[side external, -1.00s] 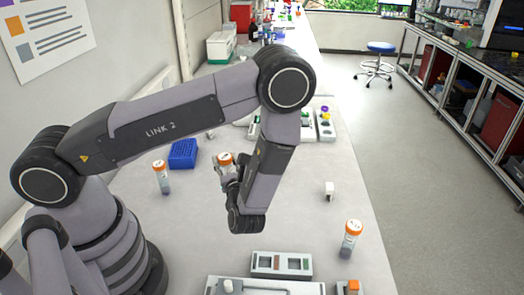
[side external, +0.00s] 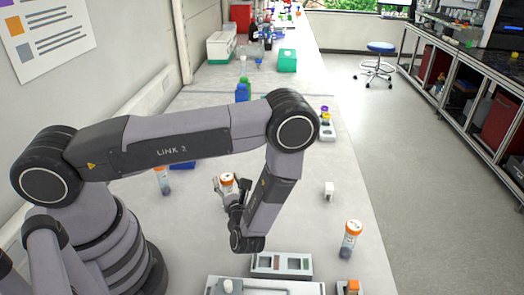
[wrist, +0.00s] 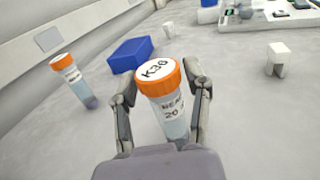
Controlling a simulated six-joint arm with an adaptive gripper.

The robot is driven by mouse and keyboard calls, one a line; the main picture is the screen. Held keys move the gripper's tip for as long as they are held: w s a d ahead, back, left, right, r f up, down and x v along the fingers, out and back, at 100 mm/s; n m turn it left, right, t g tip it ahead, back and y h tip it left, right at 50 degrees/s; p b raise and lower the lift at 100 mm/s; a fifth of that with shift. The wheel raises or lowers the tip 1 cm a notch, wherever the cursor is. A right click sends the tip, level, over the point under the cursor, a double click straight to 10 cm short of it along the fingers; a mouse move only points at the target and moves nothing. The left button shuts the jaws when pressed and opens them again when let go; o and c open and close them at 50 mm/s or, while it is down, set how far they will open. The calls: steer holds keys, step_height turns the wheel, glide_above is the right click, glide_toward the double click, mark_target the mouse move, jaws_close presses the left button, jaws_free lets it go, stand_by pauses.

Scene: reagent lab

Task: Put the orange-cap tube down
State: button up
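My gripper (side external: 231,192) is shut on an orange-cap tube (side external: 227,180), one finger on each side. In the wrist view this tube (wrist: 168,110) is close to upright, with "K3" and a further character that I cannot read surely on its cap. My gripper (wrist: 163,103) hides its bottom, so I cannot tell whether it touches the table. A second orange-cap tube (side external: 162,180) stands at the left and also shows in the wrist view (wrist: 77,82). A third orange-cap tube (side external: 351,240) stands at the right.
A blue box (wrist: 130,55) lies behind the held tube. A small white block (side external: 329,188) stands to the right. A grey rack (side external: 282,264) is at the front, beside an orange-topped item (side external: 352,286). Bare table (side external: 315,222) lies right of my gripper.

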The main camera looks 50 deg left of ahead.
steer(key=shift+o, duration=0.6)
steer(key=shift+r, duration=0.2)
steer(key=v, duration=1.2)
steer(key=s+a+r+n+g+h, duration=0.1)
steer(key=a+r+n+g+h, duration=0.3)
steer(key=r+n, duration=0.45)
steer(key=s+a+r+n+g+h, duration=0.15)
steer(key=r+n+g+h, duration=0.3)
steer(key=r, duration=0.65)
steer(key=s+a+r+n+t+h, duration=0.1)
steer(key=s+r+n+t+h, duration=0.6)
steer(key=r, duration=0.6)
steer(key=s+n+h, duration=0.1)
steer(key=s+n, duration=0.1)
steer(key=s, duration=0.1)
steer(key=shift+a+r, duration=0.15)
steer(key=shift+a, duration=0.05)
